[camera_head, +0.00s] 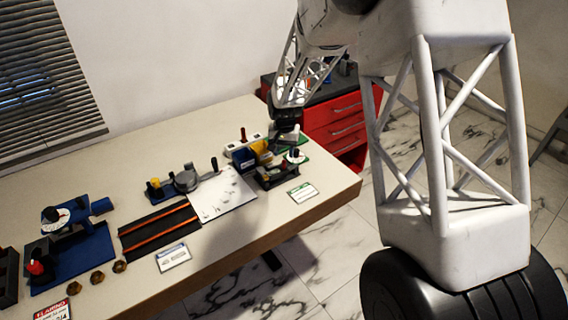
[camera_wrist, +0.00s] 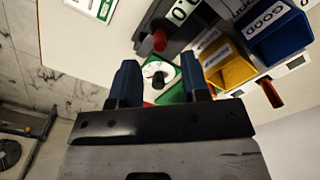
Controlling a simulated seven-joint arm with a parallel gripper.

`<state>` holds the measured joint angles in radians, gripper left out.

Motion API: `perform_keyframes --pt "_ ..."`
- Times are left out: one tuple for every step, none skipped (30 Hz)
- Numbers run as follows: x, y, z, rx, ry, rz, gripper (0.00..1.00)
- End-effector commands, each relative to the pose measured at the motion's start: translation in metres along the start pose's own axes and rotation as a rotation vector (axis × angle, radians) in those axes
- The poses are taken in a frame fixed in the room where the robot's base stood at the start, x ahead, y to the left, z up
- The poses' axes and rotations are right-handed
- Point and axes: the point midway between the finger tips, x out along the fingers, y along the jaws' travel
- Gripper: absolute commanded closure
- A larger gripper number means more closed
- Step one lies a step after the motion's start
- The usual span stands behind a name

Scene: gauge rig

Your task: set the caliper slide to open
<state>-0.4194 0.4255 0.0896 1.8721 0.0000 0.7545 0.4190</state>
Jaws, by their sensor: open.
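A dark device with a display (camera_wrist: 181,12) and a red knob (camera_wrist: 160,40) shows at the top of the wrist view. It looks like the caliper, and in the head view it seems to be the dark body (camera_head: 272,176) at the table's right end. I cannot tell its slide's position. My gripper (camera_wrist: 159,75) is open, its two blue fingers apart with nothing held between them. Beyond the fingers is a white dial (camera_wrist: 154,70) with a black knob on a green base. In the head view my gripper (camera_head: 285,137) hangs above this end of the table, partly hiding what is behind.
A yellow bin (camera_wrist: 228,68) and a blue bin (camera_wrist: 280,38) stand close to the dial. A red lever (camera_wrist: 271,93) is beside them. A green-edged card (camera_head: 303,192) lies near the front edge. A red drawer cabinet (camera_head: 335,130) stands behind. Other fixtures fill the table's left.

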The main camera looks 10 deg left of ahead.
Motion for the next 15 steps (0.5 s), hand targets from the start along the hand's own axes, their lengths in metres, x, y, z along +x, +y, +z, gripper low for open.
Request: perform_keyframes --pt "0.007 0.000 0.000 0.000 -0.002 0.001 0.58" --pt "0.011 0.000 0.000 0.000 -0.002 0.001 0.58" --pt "0.015 0.000 0.000 0.000 -0.003 0.001 0.58" --pt "0.019 0.000 0.000 0.000 -0.003 0.001 0.58" --pt "0.022 0.000 0.000 0.000 -0.002 0.001 0.58" --pt "0.026 0.000 0.000 0.000 -0.001 0.000 0.58" --pt "0.030 0.000 0.000 0.000 -0.001 0.000 0.58" --pt "0.034 0.000 0.000 0.000 -0.001 0.000 0.58" --pt "0.038 0.000 0.000 0.000 -0.001 0.001 0.58" --pt "0.041 0.000 0.000 0.000 -0.002 0.001 0.58" --pt "0.043 0.000 0.000 0.000 -0.001 0.001 0.58" --pt "0.047 0.000 0.000 0.000 0.000 0.000 0.58" --pt "0.049 0.000 0.000 0.000 0.000 0.000 0.58" --pt "0.051 0.000 0.000 0.000 0.000 0.000 0.58" --pt "0.053 0.000 0.000 0.000 0.000 0.000 0.58"
